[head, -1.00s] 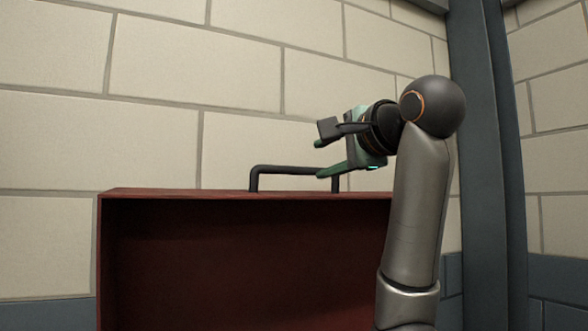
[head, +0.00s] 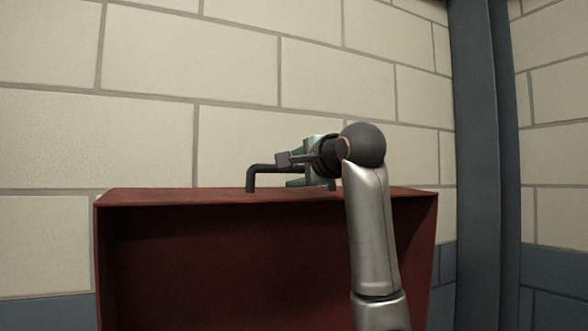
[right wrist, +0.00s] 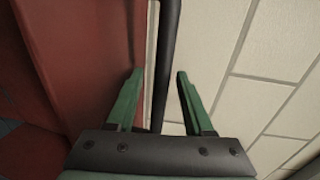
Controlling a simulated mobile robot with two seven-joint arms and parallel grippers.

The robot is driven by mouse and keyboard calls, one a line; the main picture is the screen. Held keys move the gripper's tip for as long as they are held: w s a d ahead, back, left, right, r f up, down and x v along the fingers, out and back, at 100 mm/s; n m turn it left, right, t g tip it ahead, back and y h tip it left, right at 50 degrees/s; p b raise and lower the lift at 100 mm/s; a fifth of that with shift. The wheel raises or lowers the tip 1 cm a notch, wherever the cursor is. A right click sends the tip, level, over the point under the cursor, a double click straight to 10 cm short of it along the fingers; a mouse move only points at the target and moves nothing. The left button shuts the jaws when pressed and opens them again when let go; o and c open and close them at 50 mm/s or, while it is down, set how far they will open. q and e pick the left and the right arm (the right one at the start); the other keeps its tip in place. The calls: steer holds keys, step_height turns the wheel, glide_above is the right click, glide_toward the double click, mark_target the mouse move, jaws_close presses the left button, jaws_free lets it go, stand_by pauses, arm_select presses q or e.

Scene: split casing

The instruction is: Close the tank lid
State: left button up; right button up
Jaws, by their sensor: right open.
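The dark red tank lid (head: 200,260) stands raised in the head view, its hollow side towards me. A black bar handle (head: 262,168) rises from its top edge. My right gripper (head: 287,171) is at the right part of the handle and partly hides it. In the right wrist view, the green fingers of my right gripper (right wrist: 160,77) are open, with the black handle bar (right wrist: 167,60) running between them. No grip on the bar shows. The red lid surface (right wrist: 85,60) lies left of the fingers there. The tank body cannot be made out. My left gripper is not in view.
A pale block wall (head: 150,60) stands behind the lid. A dark blue-grey post (head: 480,150) rises at the right. The space left of the handle above the lid is clear.

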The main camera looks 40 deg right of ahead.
steer(key=shift+c, duration=0.4)
jaws_close()
stand_by(0.9)
